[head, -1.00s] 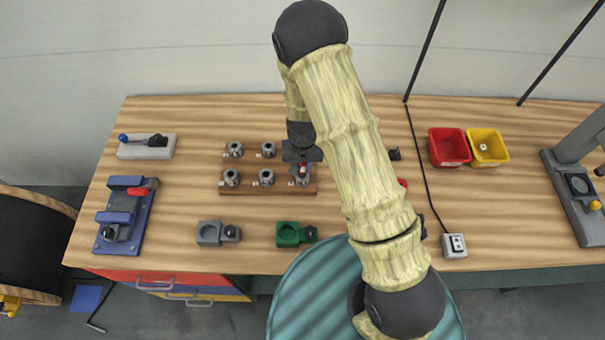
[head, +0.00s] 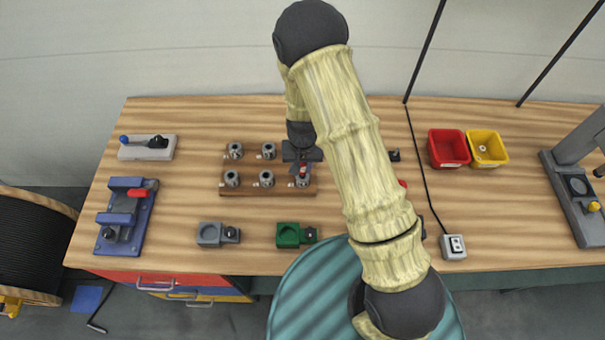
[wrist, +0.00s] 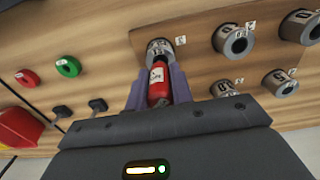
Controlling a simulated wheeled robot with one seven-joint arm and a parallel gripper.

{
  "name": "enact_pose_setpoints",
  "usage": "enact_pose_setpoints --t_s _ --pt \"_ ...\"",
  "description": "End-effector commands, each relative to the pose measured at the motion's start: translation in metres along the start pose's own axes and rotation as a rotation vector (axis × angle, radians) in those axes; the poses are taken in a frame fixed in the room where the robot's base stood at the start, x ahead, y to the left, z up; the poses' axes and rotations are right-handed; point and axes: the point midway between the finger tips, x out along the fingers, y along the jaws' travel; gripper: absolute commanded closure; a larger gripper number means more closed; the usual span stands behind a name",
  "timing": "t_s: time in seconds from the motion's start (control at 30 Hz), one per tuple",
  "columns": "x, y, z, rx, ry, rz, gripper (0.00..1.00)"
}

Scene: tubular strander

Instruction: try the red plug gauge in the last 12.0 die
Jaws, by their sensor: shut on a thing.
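My gripper (head: 302,166) is shut on the red plug gauge (wrist: 159,84), whose red handle lies between the two purple fingers in the wrist view. The gauge's far end points at a grey die (wrist: 159,47) just beyond the fingertips. In the head view this die (head: 302,182) is at the right end of the front row on the wooden rack (head: 200,190). The gauge sits over or at the die's bore; I cannot tell whether its tip is inside. The labels are too small to read surely.
Several other dies, one of them the middle front die (head: 266,179), stand on the rack. A grey fixture (head: 209,234) and a green fixture (head: 288,235) lie in front. Red (head: 449,148) and yellow (head: 487,147) bins stand at the right. A green ring (wrist: 68,67) lies beside the rack.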

Motion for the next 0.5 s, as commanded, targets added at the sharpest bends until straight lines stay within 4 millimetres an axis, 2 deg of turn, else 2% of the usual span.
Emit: enact_pose_setpoints --t_s 0.5 --pt "-0.023 0.0 0.0 0.0 0.001 0.0 1.0"
